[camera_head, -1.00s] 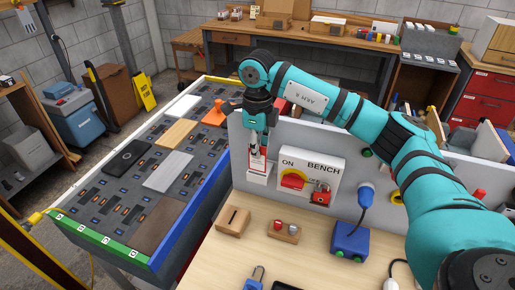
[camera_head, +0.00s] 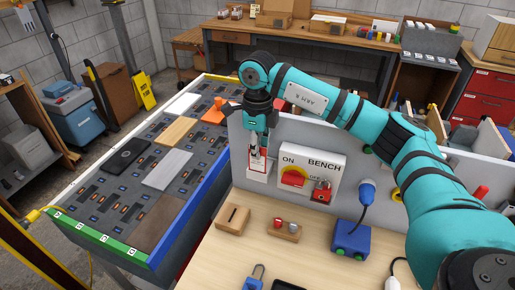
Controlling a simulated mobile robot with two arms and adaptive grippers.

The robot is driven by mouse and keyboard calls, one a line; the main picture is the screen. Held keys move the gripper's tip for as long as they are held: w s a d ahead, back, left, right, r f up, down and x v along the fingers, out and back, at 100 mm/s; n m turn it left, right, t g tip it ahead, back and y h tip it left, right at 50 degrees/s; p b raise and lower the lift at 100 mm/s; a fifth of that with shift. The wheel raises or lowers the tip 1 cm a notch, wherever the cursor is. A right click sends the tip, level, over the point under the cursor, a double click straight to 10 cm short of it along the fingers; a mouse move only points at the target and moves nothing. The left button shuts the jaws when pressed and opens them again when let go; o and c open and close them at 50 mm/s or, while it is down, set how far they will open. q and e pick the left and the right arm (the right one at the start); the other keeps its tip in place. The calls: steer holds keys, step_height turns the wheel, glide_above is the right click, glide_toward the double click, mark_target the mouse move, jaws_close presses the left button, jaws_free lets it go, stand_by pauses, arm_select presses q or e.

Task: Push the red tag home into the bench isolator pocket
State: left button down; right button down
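The bench isolator (camera_head: 320,168) is a white panel marked ON and BENCH on the grey upright board, with a red switch (camera_head: 293,177) and a red padlock (camera_head: 322,191). Left of it is a white, red-edged pocket (camera_head: 257,176). My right gripper (camera_head: 257,153) points down at the pocket's upper part, its fingertips close against it. The red tag is too small and too covered by the fingers to make out clearly. Whether the fingers are shut on it does not show. My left gripper is out of view.
Below on the wooden bench are a slotted wooden block (camera_head: 233,220), a small holder (camera_head: 285,230) with red and white pegs, a blue box (camera_head: 350,238) and a blue padlock (camera_head: 256,277).

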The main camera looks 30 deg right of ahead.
steer(key=shift+f+b, duration=0.65)
steer(key=shift+f, duration=0.35)
steer(key=c, duration=1.4)
jaws_free()
steer(key=shift+r, duration=0.15)
step_height(320, 180, up, 12)
steer(key=shift+f, duration=0.1)
